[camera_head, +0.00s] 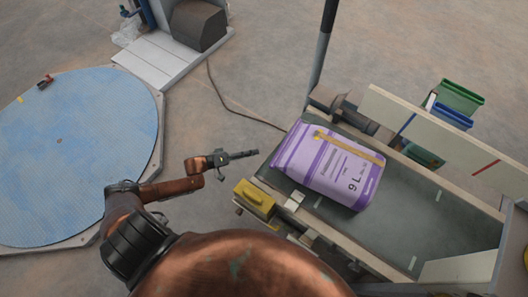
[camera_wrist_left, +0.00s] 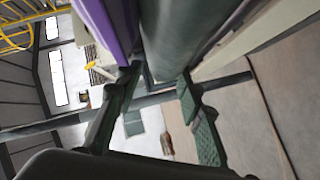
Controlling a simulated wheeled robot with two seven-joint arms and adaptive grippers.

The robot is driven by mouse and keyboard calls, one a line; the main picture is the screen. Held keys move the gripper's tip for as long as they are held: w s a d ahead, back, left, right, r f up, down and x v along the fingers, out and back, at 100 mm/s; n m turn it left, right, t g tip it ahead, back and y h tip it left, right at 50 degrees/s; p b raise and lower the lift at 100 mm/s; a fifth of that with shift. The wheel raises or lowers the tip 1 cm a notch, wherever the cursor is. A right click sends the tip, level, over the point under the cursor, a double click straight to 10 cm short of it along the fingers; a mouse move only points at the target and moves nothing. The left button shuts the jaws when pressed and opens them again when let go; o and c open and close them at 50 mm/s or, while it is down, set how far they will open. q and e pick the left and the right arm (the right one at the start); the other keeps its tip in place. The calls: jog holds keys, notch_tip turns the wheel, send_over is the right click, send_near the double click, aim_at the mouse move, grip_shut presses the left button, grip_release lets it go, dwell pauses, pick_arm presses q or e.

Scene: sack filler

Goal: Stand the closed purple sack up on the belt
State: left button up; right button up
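The purple sack (camera_head: 322,190) lies flat on the dark green belt (camera_head: 430,215), its printed "9 L" face up. A tan strip runs across it near the far side. My left gripper (camera_head: 252,154) is just left of the sack, beside the belt's end and apart from the sack. In the left wrist view its fingers (camera_wrist_left: 160,78) are spread, with nothing between them. A purple edge of the sack (camera_wrist_left: 103,25) shows above the left finger there, beside a dark green roller-like surface. My right gripper is in neither view.
A yellow box (camera_head: 255,198) sits at the belt's near left corner. A pale guard rail (camera_head: 440,130) runs along the far side, with green (camera_head: 461,96) and blue (camera_head: 453,117) bins behind. A dark pole (camera_head: 322,50) stands behind the belt. A blue round platform (camera_head: 75,150) is at left.

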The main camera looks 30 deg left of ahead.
pick_arm(q)
jog(key=d+r+n+g+h+b, duration=0.1)
jog(key=d+r+h+b, duration=0.2)
jog(key=d+r+h, duration=0.1)
jog(key=shift+r+n+g+h+b, duration=0.4)
jog(key=shift+r+h, duration=0.1)
jog(key=shift+r, duration=0.25)
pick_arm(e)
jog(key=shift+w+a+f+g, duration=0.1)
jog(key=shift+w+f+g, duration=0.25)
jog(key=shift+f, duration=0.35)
pick_arm(q)
jog(key=shift+w, duration=0.1)
